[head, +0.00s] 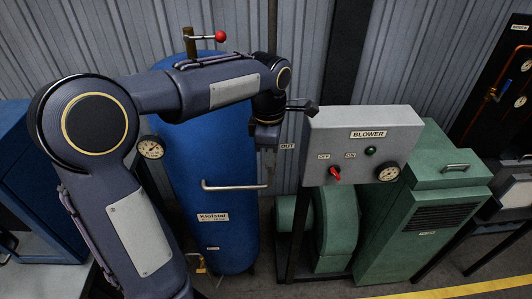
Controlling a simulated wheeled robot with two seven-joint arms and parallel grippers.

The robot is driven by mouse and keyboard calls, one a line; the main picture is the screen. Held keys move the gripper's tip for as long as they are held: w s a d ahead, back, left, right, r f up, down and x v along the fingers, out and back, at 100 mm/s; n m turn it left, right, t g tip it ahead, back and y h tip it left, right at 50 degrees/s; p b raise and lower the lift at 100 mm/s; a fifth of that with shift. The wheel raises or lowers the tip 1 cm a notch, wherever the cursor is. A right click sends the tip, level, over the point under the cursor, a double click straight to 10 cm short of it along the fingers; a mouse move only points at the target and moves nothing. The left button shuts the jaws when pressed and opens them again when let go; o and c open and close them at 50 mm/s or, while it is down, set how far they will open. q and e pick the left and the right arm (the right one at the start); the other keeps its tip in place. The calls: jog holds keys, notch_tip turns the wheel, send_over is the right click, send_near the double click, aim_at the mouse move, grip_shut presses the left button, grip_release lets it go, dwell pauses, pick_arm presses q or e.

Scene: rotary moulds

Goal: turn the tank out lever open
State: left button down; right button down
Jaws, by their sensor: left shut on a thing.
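The blue tank (222,235) stands behind and to the right of my left arm. The OUT label (287,146) shows at its right side. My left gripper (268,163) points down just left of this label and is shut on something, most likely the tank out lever. The lever and valve are largely hidden behind the gripper and wrist, so I cannot tell the lever's angle. Another lever with a red ball (220,37) sits on a brass valve (190,42) at the tank's top. My right gripper is out of view.
The grey blower box (335,131), with a red switch (334,173), stands close right of my left gripper. A silver bar handle (232,187) crosses the tank below. A gauge (150,148) is at the tank's left. The green blower (430,205) fills the right.

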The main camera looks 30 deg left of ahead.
pick_arm(q)
jog(key=shift+w+d+y, duration=0.1)
jog(key=shift+d+y, duration=0.05)
jog(key=shift+y, duration=0.15)
jog(key=c, duration=1.4)
grip_release()
jog(key=shift+c, duration=0.2)
notch_tip(320, 180, up, 8)
jog(key=shift+d+f+b, duration=0.1)
jog(key=shift+f+b, duration=0.05)
jog(key=shift+b, duration=0.25)
